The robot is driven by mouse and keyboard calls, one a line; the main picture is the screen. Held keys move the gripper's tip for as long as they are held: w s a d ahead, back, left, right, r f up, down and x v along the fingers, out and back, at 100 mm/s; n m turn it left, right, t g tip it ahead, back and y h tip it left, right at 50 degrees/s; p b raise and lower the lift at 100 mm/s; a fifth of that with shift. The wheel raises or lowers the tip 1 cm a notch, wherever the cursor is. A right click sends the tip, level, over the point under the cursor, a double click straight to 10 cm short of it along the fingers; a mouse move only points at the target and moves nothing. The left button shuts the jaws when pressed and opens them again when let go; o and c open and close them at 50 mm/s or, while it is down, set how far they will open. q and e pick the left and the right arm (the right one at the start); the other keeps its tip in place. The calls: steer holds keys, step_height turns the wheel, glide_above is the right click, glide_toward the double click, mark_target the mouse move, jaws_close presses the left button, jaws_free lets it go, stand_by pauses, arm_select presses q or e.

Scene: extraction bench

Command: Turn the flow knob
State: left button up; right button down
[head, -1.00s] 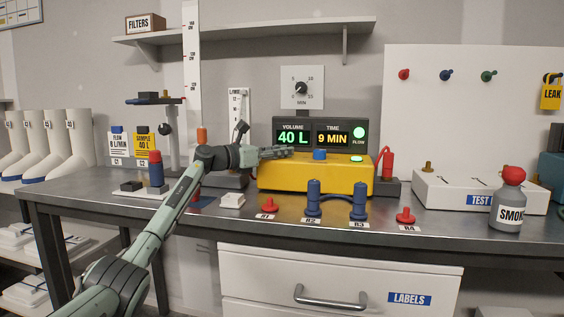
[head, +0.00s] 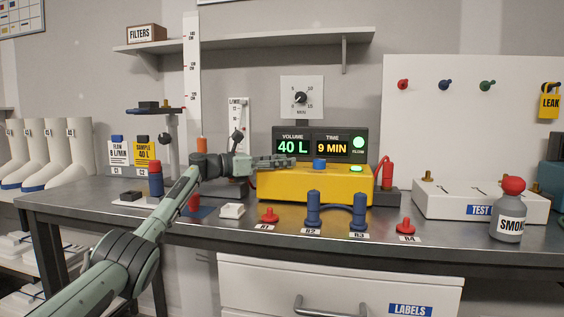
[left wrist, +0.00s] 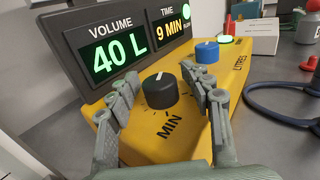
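The yellow unit (head: 275,186) stands on the bench with a dark display reading VOLUME 40 L and TIME 9 MIN. In the left wrist view, a black knob (left wrist: 159,92) with a white mark and a MIN scale is on its top. A blue knob (left wrist: 207,52) beside LITRES lettering sits further along; it also shows in the head view (head: 320,164). I see no knob labelled flow; FLOW is under a lit green lamp (head: 358,142). My left gripper (head: 300,161) is open, its fingers (left wrist: 164,88) on either side of the black knob, apparently with gaps. My right gripper is out of view.
A wall dial (head: 300,97) marked MIN hangs above the display. Red (head: 269,215) and blue plugs (head: 313,209) stand in front of the unit. A SMOKE bottle (head: 509,212) and TEST box (head: 460,206) are at right. A red clip-like part (head: 386,173) stands beside the unit.

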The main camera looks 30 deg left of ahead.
arm_select(q)
steer(key=v, duration=1.2)
stand_by(0.5)
